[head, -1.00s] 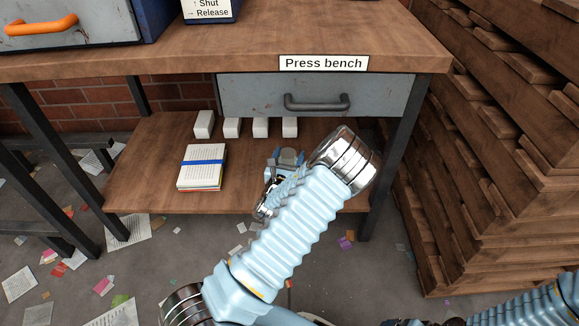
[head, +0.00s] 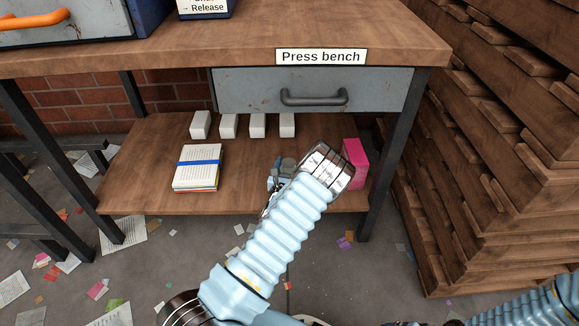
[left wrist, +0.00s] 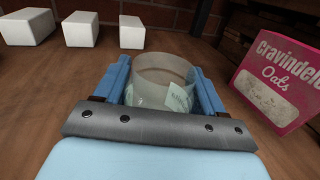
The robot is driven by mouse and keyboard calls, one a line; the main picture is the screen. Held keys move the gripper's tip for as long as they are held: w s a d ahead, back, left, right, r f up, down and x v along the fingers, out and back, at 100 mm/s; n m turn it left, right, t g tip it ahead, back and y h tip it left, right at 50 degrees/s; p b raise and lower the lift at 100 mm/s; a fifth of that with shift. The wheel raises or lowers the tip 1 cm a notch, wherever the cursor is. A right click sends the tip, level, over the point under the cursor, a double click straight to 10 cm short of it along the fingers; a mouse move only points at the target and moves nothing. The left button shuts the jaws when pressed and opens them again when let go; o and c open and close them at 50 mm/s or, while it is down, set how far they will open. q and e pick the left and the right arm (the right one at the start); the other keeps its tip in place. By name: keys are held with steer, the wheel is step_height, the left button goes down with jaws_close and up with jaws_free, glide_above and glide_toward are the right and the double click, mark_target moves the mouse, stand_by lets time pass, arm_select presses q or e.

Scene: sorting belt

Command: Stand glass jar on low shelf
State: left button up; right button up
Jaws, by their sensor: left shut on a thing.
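The glass jar (left wrist: 150,90) is clear, with a pale printed label, and stands between the blue fingers of my left gripper (left wrist: 160,88) in the left wrist view. The fingers are shut on its sides. In the head view my left gripper (head: 280,175) is over the low shelf (head: 135,170) under the press bench, partly hidden by my own arm. The jar is hard to make out there. I cannot tell whether its base touches the shelf. My right gripper is out of view; only part of that arm shows at the bottom right.
Several white blocks (head: 229,126) stand along the shelf's back. A banded paper stack (head: 198,168) lies at left. A pink oats box (head: 355,163) stands at right, near the bench leg (head: 385,160). A drawer (head: 312,92) hangs above. Stacked pallets (head: 480,170) stand at right.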

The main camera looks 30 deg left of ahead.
arm_select(q)
steer(key=o, duration=1.1)
steer(key=shift+f, duration=0.1)
steer(key=p+v, duration=0.1)
steer(key=v, duration=1.1)
